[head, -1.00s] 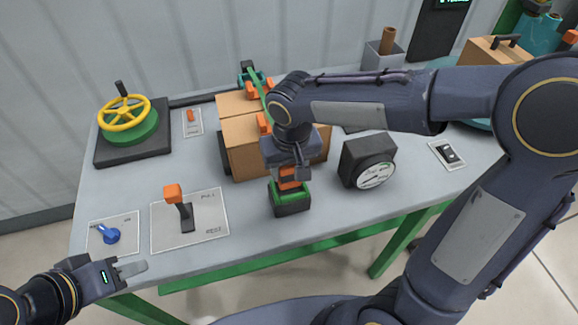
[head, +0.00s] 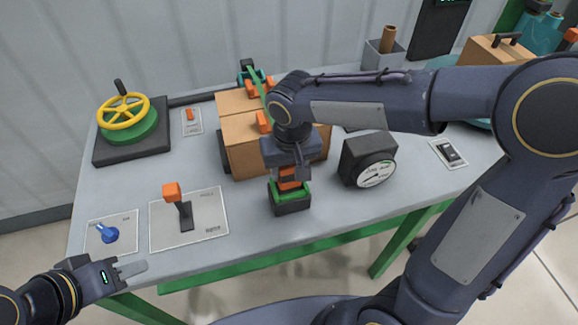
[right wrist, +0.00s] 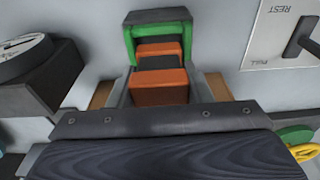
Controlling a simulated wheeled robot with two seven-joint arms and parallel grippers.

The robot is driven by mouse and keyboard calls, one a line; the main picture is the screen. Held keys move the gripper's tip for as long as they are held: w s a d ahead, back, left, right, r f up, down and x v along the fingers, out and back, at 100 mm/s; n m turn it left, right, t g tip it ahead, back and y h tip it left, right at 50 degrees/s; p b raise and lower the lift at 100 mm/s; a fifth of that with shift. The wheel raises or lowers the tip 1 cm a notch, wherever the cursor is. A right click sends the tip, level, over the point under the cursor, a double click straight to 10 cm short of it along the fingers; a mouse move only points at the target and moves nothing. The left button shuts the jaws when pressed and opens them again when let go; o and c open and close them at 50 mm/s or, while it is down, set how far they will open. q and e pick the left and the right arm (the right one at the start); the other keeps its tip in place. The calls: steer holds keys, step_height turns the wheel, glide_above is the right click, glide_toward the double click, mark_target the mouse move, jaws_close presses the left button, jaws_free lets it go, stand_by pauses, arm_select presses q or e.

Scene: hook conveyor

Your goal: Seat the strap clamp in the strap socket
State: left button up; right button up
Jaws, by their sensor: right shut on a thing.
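The orange strap clamp (head: 289,184) with a dark band is in my right gripper (head: 289,172), upright at the green-and-black strap socket (head: 291,207) near the table's front edge. In the right wrist view the clamp (right wrist: 160,88) shows between the two fingers (right wrist: 160,92), and its far end is within the socket's green frame (right wrist: 130,42). Whether it is fully down in the socket cannot be told. My left gripper (head: 132,270) is off the table's front left edge, away from the socket; its finger gap is unclear.
A cardboard box (head: 245,145) with a green strap (head: 257,85) stands just behind the socket. A gauge (head: 368,160) stands to its right. An orange-topped lever (head: 184,208), a blue knob (head: 107,233) and a yellow handwheel (head: 123,112) are to the left.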

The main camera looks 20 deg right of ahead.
steer(key=shift+f+b, duration=0.95)
steer(key=shift+f, duration=0.2)
steer(key=o, duration=1.1)
steer(key=shift+o, duration=0.2)
